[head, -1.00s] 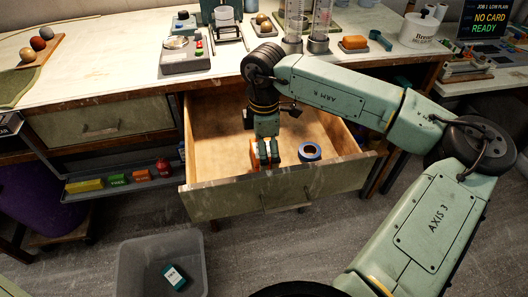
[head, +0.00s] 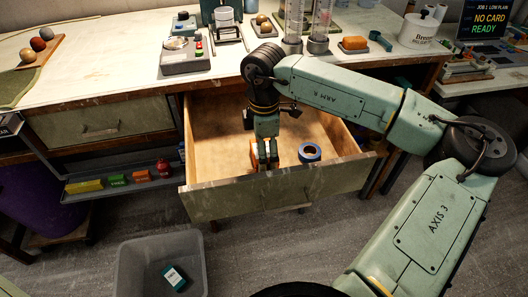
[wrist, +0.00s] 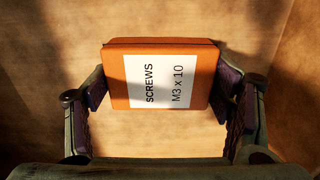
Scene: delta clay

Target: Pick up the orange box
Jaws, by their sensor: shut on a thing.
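The orange box (wrist: 118,94) has a white label reading "SCREWS M3 x 10". In the wrist view it lies between the two purple-padded fingers of my gripper (wrist: 163,100), which is shut on it. In the head view my gripper (head: 267,160) reaches down into the open drawer (head: 222,125), and a sliver of the orange box (head: 253,151) shows beside the fingers. The fingers hide most of the box there. I cannot tell whether the box is off the drawer floor.
A blue tape roll (head: 309,152) lies in the drawer, right of my gripper. The drawer's front panel (head: 235,198) and side walls surround the gripper. A grey bin (head: 135,270) stands on the floor at left. A shelf (head: 120,185) with small coloured items is left of the drawer.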

